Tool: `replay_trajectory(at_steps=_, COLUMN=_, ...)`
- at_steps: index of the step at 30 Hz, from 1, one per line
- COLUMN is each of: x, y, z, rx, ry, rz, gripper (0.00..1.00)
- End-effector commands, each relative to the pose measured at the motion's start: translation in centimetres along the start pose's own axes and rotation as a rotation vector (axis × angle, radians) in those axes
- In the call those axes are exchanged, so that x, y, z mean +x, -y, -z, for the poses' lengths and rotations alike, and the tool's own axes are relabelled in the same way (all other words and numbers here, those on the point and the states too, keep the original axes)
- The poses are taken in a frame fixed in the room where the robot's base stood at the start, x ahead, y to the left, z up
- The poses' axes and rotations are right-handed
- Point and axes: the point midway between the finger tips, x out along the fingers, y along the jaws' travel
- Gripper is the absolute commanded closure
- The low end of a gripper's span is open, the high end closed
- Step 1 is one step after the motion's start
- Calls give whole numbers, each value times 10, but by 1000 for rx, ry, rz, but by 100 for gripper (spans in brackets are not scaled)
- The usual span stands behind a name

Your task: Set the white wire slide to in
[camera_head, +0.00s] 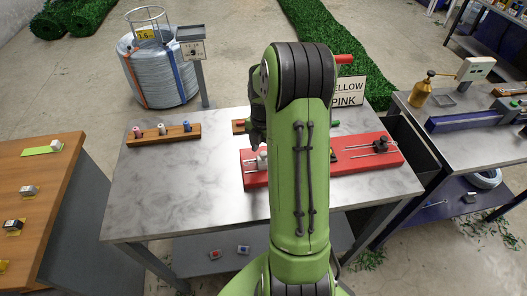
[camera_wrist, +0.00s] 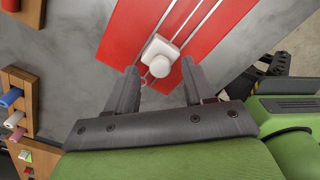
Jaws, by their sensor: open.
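The white wire slide (camera_wrist: 160,56) is a white block with a round knob. It sits on thin metal rods along the red board (camera_wrist: 124,38). In the head view the white slide (camera_head: 262,160) is near the left end of the red board (camera_head: 352,163), partly hidden by my arm. My gripper (camera_wrist: 160,69) is open above it in the wrist view. The slide's knob shows between the two fingertips, with no clear contact. In the head view my gripper (camera_head: 257,138) is mostly hidden behind my arm.
A black slide (camera_head: 380,146) sits on the board's right half. A wooden rack with coloured spools (camera_head: 163,133) stands left on the grey table (camera_head: 140,190). A sign (camera_head: 350,92) reading "YELLOW PINK" stands behind. Bare tabletop lies left of the board.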

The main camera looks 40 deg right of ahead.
Motion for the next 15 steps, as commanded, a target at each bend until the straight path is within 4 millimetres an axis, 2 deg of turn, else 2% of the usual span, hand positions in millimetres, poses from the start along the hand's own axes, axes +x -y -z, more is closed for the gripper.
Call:
replay_trajectory(at_steps=3, x=10, y=0, z=0, rx=0, ry=0, rz=1, gripper=47)
replay_trajectory(at_steps=11, x=11, y=0, z=0, rx=1, ry=1, rz=0, gripper=49)
replay_trajectory(at_steps=15, x=10, y=0, z=0, rx=1, ry=1, rz=0, gripper=70)
